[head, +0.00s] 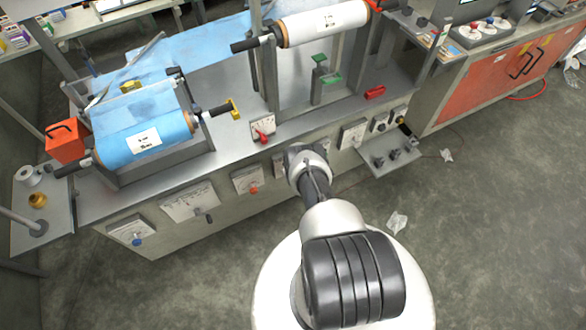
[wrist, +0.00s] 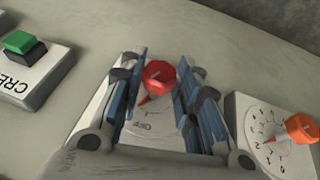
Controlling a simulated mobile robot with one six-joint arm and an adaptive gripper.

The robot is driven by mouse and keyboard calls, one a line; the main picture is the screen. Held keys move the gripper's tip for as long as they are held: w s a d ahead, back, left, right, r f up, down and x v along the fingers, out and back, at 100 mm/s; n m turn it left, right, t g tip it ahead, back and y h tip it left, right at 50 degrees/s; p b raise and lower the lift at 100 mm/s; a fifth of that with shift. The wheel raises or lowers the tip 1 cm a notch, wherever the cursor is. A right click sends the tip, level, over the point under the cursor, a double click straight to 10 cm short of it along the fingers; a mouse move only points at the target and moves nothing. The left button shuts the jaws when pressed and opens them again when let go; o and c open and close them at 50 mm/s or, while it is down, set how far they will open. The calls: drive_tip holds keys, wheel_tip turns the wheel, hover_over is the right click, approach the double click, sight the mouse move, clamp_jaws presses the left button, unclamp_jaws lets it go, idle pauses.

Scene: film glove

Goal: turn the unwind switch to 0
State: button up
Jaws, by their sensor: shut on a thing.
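In the wrist view my gripper (wrist: 159,68) has its blue-padded fingers on either side of a red knob (wrist: 158,76) and is shut on it. The knob stands on a pale dial plate (wrist: 150,128) with the word OFF below it. Its red pointer tip points to the lower left. The fingers hide the sides of the plate, and no unwind label can be read. In the head view my arm reaches the machine's front panel (head: 225,200) and hides the knob and the fingertips.
An orange knob (wrist: 300,128) on a numbered dial is close to the right finger. A green-and-black button box (wrist: 25,48) is at left. In the head view, a blue film roll (head: 118,120) and a white roll (head: 325,22) sit above the panel. A small shelf (head: 392,160) sticks out at right.

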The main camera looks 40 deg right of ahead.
drive_tip(key=h+b, duration=0.1)
drive_tip(key=b, duration=0.2)
drive_tip(key=h+b, duration=0.2)
drive_tip(key=b, duration=0.2)
drive_tip(key=a+n+h+b, duration=0.1)
drive_tip(key=h+b, duration=0.1)
drive_tip(key=b, duration=0.1)
drive_tip(key=shift+f+g+b, duration=0.35)
drive_tip(key=shift+f+g, duration=0.05)
drive_tip(key=shift+s+r+h, duration=0.1)
drive_tip(key=shift+h, duration=0.2)
drive_tip(key=o, duration=1.1)
drive_tip(key=shift+r, duration=0.1)
drive_tip(key=shift+c, duration=0.2)
